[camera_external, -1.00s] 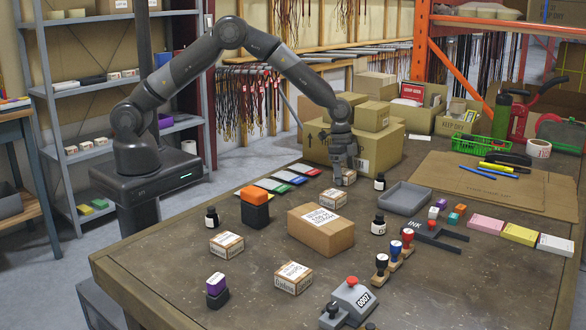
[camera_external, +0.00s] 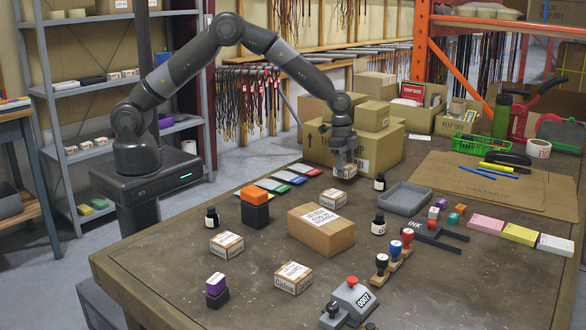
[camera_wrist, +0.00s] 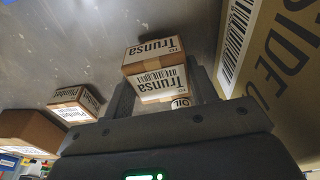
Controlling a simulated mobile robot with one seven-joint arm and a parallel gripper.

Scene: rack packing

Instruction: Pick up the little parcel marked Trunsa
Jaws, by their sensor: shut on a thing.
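My gripper (camera_external: 344,164) is at the far side of the workbench (camera_external: 170,270), in front of the stacked cartons. It is shut on the little parcel marked Trunsa (camera_external: 343,171), a small brown box with white labels. In the wrist view the parcel (camera_wrist: 155,68) sits between my two fingers (camera_wrist: 162,95), and "Trunsa" reads clearly on two of its faces. Whether the parcel is clear of the bench is hard to tell.
A large carton (camera_external: 378,155) stands close behind my gripper. Another small parcel (camera_external: 333,199) and a dark bottle (camera_external: 380,182) are near. A bigger box (camera_external: 322,235), more small parcels (camera_external: 293,279) and stamps (camera_external: 395,252) lie nearer the front.

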